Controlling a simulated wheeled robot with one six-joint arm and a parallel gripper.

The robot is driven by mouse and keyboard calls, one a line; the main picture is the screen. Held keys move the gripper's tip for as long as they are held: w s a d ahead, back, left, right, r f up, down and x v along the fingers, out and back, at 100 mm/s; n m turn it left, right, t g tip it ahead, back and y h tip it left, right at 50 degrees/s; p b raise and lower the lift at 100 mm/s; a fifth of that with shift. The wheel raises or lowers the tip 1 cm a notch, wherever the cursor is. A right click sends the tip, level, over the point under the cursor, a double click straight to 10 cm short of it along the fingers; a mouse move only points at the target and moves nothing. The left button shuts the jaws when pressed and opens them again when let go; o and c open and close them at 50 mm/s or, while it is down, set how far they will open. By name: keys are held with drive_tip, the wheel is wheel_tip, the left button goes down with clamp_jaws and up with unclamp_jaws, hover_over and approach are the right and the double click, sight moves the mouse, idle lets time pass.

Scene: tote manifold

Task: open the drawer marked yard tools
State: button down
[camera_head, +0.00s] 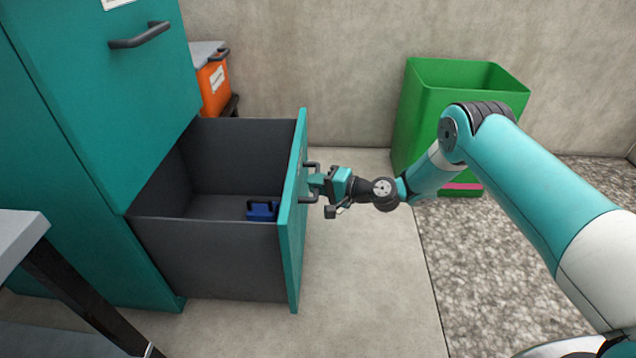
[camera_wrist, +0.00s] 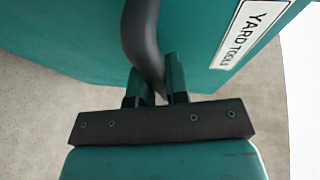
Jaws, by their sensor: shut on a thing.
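The teal drawer (camera_head: 292,262) stands pulled well out of the teal cabinet (camera_head: 85,190) in the head view. Its dark grey box is open at the top, with a small blue object (camera_head: 262,211) inside near the front. The label "YARD TOOLS" (camera_wrist: 252,28) shows on the drawer front in the wrist view. My gripper (camera_head: 314,184) is at the outer side of the drawer front, shut on the dark curved handle (camera_wrist: 143,42). In the wrist view the two fingers (camera_wrist: 158,88) stand on either side of the handle.
A closed upper drawer with a dark handle (camera_head: 139,36) is above the open one. A green bin (camera_head: 430,120) stands against the wall at the back right. An orange box (camera_head: 213,88) is behind the cabinet. A grey table edge (camera_head: 20,236) is at the lower left.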

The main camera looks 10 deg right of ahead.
drive_tip(key=c, duration=1.1)
unclamp_jaws()
drive_tip(key=shift+p+v, duration=3.7)
drive_tip(key=shift+v, duration=5)
drive_tip(key=shift+r, duration=0.1)
